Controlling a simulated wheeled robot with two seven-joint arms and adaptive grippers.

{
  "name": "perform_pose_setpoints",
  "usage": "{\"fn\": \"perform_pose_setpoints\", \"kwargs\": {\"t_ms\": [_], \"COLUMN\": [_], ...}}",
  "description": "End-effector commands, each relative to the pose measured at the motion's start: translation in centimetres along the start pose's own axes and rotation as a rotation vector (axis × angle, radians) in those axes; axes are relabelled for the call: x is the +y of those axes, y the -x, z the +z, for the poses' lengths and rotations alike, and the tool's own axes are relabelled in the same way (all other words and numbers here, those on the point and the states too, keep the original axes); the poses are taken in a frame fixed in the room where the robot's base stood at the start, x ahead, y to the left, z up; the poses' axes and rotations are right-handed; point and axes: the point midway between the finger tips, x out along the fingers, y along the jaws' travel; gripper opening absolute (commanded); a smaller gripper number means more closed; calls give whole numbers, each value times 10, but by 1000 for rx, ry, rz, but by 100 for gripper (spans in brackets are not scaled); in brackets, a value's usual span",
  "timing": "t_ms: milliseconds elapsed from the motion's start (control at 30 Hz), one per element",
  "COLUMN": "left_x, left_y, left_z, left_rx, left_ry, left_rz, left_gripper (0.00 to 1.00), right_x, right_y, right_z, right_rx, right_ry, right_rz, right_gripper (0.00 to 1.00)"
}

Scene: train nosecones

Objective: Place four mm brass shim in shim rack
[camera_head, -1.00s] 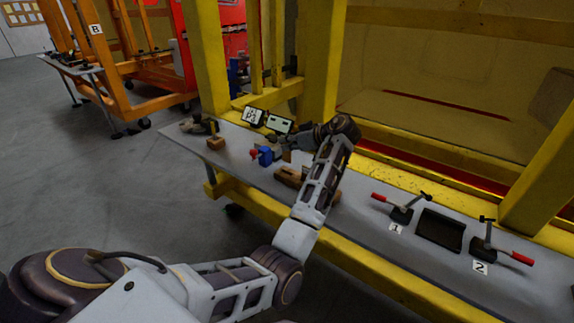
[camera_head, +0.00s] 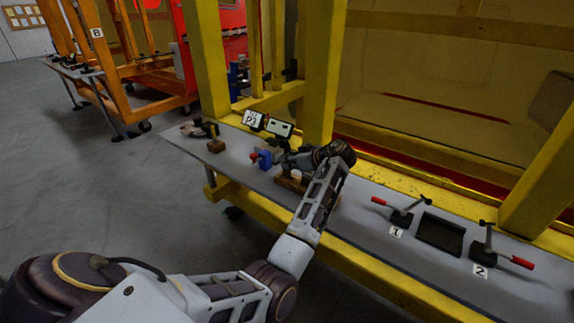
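My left arm reaches over the grey bench to a brown wooden block (camera_head: 288,184), which may be the shim rack. My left gripper (camera_head: 284,160) is low over the bench, at the back left of this block. Its fingers are small and dark, so I cannot tell whether they are open or hold anything. A small pale piece (camera_head: 296,175) shows at the block, partly behind my arm; I cannot tell what it is. No brass shim can be made out clearly. My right gripper is not in view.
A blue vise with a red knob (camera_head: 264,158) stands just left of the gripper. Behind are a P3 sign (camera_head: 253,120) and a small display (camera_head: 279,129). Clamps 1 (camera_head: 402,217) and 2 (camera_head: 484,248) flank a dark tray (camera_head: 440,235). Yellow posts rise behind the bench.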

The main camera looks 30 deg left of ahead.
Motion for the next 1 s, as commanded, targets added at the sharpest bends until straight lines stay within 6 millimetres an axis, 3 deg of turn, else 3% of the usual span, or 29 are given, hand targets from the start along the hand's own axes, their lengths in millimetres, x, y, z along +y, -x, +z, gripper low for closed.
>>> {"fn": "perform_pose_setpoints", "kwargs": {"t_ms": [133, 567, 767, 1000], "left_x": [0, 0, 0, 0], "left_y": [-5, -6, -6, -6], "left_z": [9, 12, 12, 12], "left_rx": [0, 0, -1, -1], "left_ry": [-1, 0, -1, -1], "left_rz": [0, 0, 0, 0], "left_gripper": [0, 0, 27, 27], "right_x": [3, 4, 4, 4], "right_y": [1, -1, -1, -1], "right_z": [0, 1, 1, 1], "right_rx": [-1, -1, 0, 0], "right_ry": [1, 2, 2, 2], "right_rz": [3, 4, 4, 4], "right_gripper": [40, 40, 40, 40]}}
